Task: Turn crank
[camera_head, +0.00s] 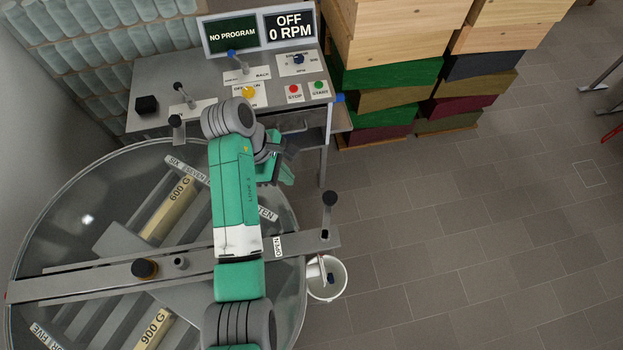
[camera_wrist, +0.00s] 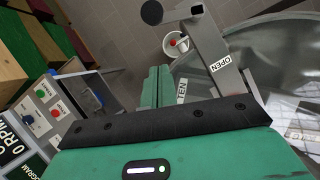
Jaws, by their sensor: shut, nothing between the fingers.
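A black-knobbed handle (camera_head: 329,199) stands on a short stem at the right end of the grey bar (camera_head: 75,284) that lies across the round tank. It looks like the crank, though I cannot be certain. In the wrist view its dark knob (camera_wrist: 152,12) shows at the top, beside the bar end with the "OPEN" label (camera_wrist: 219,83). My gripper (camera_head: 286,176) is above the tank's right rim, up and left of the knob and apart from it. In the wrist view its green fingers (camera_wrist: 156,86) are together and empty. My arm hides part of the bar.
A control table (camera_head: 150,75) with levers and buttons stands behind the tank (camera_head: 300,275). Its screens (camera_head: 232,34) read "NO PROGRAM" and "OFF 0 RPM". A white bucket (camera_head: 341,285) sits below the bar end. Stacked hive boxes (camera_head: 390,45) are at the back.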

